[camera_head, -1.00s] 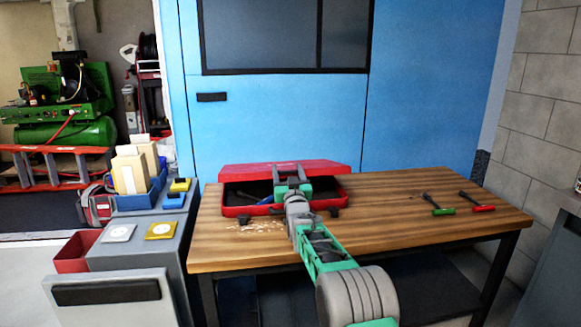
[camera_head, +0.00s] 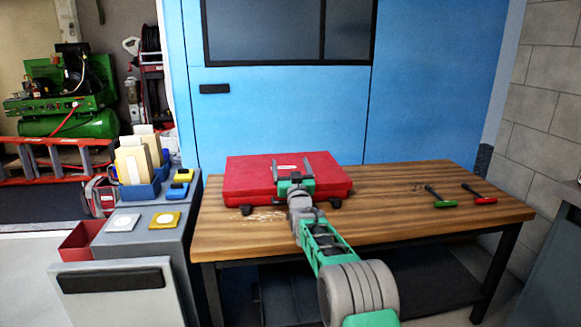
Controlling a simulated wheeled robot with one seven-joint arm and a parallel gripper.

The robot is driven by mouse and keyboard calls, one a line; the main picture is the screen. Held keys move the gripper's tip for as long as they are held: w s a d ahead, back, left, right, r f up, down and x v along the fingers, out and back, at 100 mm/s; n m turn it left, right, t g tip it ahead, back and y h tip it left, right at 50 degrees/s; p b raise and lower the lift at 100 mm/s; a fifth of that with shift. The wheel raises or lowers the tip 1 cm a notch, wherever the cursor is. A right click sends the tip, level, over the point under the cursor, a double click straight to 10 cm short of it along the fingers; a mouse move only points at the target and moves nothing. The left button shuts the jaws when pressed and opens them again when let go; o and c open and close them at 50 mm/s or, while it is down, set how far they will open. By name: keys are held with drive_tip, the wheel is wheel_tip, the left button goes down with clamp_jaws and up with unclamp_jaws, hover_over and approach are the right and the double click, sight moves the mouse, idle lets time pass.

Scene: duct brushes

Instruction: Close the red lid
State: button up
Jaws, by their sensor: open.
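The red case sits on the wooden table, left of its middle. Its red lid (camera_head: 247,177) is down over the base and looks flat and shut, with a small white label near the middle of its top. Dark latches (camera_head: 247,211) show at the case's front edge. My gripper (camera_head: 293,168) is over the middle of the lid, with its two fingers apart and nothing seen between them. I cannot tell whether it touches the lid. The inside of the case is hidden, and my arm covers part of its front.
The wooden table (camera_head: 420,225) has a green-handled brush (camera_head: 441,197) and a red-handled brush (camera_head: 479,194) at the right. Pale shavings lie before the case. A grey cabinet (camera_head: 150,240) stands close at the left. The table's front right is clear.

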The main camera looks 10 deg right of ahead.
drive_tip(key=s+r+p+v, duration=0.1)
drive_tip(key=r+p+v, duration=0.2)
drive_tip(key=v, duration=1.3)
drive_tip(key=shift+s+p, duration=0.2)
drive_tip(key=shift+p, duration=0.4)
drive_tip(key=shift+r, duration=0.1)
